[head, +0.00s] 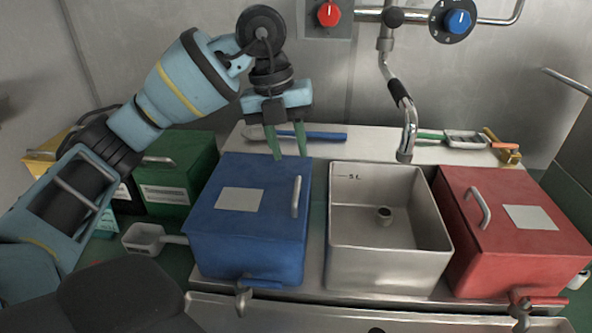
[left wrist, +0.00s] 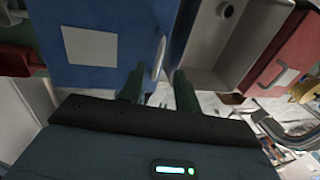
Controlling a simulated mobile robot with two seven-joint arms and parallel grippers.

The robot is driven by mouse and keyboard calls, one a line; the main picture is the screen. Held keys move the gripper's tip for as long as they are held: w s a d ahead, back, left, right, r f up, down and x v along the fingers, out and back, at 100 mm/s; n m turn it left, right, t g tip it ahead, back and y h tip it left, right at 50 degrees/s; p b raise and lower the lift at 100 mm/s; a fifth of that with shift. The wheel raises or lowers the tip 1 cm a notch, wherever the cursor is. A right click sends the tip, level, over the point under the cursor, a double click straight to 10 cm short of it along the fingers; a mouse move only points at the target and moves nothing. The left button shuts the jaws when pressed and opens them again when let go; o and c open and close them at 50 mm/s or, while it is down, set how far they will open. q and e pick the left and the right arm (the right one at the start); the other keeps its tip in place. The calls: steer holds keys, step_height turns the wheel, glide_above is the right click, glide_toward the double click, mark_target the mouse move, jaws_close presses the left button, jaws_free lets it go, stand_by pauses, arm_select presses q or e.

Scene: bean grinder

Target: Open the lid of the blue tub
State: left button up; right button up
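The blue tub (head: 248,248) stands left of centre in the head view, its lid (head: 265,190) shut. The lid bears a pale label and a metal bar handle (head: 296,197) near its right edge. My left gripper (head: 288,157) points down over the back right part of the lid, behind the handle. Its two green fingers are apart with nothing seen between them. In the left wrist view, the blue lid (left wrist: 105,20) and its handle (left wrist: 158,56) lie just beyond the fingers (left wrist: 158,85). Whether a finger touches the lid I cannot tell. My right gripper is in neither view.
An open metal basin (head: 385,262) stands right of the blue tub, under a tap (head: 407,135). A red tub (head: 510,240) is at the far right. A green box (head: 175,180) and a scoop (head: 145,237) are at the left. A blue-handled tool (head: 318,135) lies behind.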

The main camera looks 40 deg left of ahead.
mark_target(297, 181)
arm_select(q)
steer(key=f, duration=0.4)
steer(key=d+f, duration=0.1)
steer(key=f, duration=0.1)
steer(key=shift+w, duration=0.3)
steer(key=shift+r, duration=0.1)
jaws_close()
